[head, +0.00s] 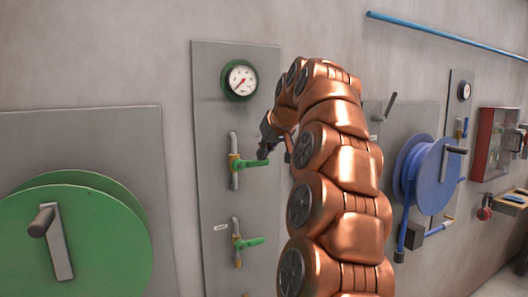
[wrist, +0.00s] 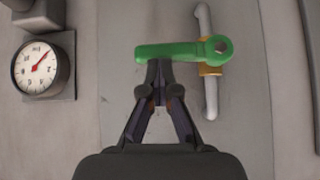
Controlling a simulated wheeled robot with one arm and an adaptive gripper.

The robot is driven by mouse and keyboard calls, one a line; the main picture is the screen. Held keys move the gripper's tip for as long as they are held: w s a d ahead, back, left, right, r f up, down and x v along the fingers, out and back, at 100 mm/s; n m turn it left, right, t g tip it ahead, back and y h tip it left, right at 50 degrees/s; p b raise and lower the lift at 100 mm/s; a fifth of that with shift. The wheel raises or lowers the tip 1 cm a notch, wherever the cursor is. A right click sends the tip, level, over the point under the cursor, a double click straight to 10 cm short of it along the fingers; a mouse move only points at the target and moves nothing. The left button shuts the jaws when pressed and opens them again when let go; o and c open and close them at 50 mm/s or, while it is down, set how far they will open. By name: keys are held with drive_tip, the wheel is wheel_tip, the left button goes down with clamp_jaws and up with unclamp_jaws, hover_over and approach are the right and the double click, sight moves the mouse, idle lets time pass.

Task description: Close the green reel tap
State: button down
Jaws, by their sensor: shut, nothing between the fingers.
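Two taps with green levers are on a grey wall panel, an upper tap (head: 240,163) and a lower tap (head: 246,243). Both levers lie roughly level, across their upright pipes, pointing right in the head view. My gripper (head: 263,152) is at the free end of the upper lever. In the wrist view the green lever (wrist: 180,50) runs across the pipe and its brass body. My gripper (wrist: 159,64) is shut and empty, its fingertips against or just short of the lever near its free end. I cannot tell whether they touch.
A pressure gauge (head: 239,80) is above the upper tap; a gauge also shows in the wrist view (wrist: 45,69). A green reel (head: 75,245) with a crank is at left. A blue reel (head: 427,175) and a red cabinet (head: 494,143) are at right.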

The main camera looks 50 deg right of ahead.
drive_tip(key=s+a+r+p, duration=0.2)
drive_tip(key=s+r+p, duration=0.2)
drive_tip(key=r, duration=0.7)
drive_tip(key=shift+s+a+r+p, duration=0.15)
drive_tip(key=shift+s+r+p, duration=0.2)
drive_tip(key=shift+s, duration=0.8)
